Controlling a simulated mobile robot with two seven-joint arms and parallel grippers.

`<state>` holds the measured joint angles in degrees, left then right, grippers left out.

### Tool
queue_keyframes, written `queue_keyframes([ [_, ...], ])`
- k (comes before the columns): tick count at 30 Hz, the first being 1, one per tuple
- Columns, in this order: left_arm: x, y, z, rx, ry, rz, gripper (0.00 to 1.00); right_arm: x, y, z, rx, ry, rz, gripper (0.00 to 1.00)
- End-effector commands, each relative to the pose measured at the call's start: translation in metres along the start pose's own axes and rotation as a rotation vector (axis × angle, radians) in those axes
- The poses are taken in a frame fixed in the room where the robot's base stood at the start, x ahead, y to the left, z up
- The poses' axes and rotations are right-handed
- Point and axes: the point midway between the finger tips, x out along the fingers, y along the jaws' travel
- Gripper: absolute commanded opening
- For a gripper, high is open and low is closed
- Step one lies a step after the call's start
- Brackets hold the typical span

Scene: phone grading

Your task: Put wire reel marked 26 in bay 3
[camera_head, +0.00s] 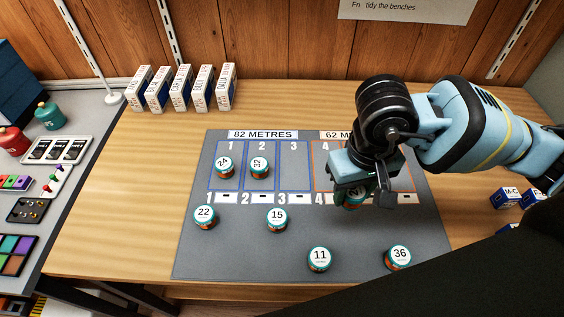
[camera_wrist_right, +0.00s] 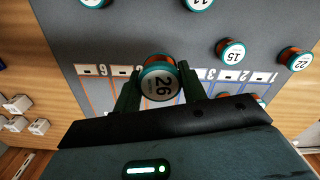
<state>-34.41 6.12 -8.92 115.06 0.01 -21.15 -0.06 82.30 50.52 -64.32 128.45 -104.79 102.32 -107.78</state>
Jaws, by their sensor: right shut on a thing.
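The wire reel marked 26 (camera_wrist_right: 160,82) is between the fingers of my right gripper (camera_wrist_right: 157,88), which is shut on it. In the head view the reel (camera_head: 353,198) is partly hidden by my right gripper (camera_head: 360,190), at the lower edge of the orange bays, right of bay 3. Its height over the mat is hard to tell. Bay 3 (camera_head: 292,170), a blue outline under the "82 METRES" sign, is empty. Reel 24 (camera_head: 223,166) stands in bay 1 and reel 32 (camera_head: 258,165) in bay 2. My left gripper is not in view.
Reels 22 (camera_head: 205,216), 15 (camera_head: 277,217), 11 (camera_head: 319,258) and 36 (camera_head: 397,256) stand on the front part of the grey mat (camera_head: 240,255). White boxes (camera_head: 182,88) stand at the back left. My right arm covers much of the orange bays.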

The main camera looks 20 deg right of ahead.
Motion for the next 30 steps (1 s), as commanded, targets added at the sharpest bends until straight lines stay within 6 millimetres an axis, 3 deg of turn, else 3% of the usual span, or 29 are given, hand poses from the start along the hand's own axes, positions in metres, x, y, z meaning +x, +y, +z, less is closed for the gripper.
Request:
queue_keyframes([
  [5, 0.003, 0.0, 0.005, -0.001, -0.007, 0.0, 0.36, 0.003, -0.01, -0.032, 0.073, 0.009, -0.005, 0.19],
  [12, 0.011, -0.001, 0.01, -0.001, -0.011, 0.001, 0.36, 0.008, -0.034, -0.107, 0.274, 0.015, -0.01, 0.19],
  [18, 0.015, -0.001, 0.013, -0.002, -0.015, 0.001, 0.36, 0.009, -0.05, -0.15, 0.409, 0.006, -0.006, 0.19],
  [24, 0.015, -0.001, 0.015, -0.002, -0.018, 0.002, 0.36, 0.009, -0.057, -0.166, 0.466, 0.0, -0.002, 0.19],
  [30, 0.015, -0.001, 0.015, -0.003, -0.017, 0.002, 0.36, 0.011, -0.057, -0.167, 0.473, -0.001, 0.0, 0.19],
])
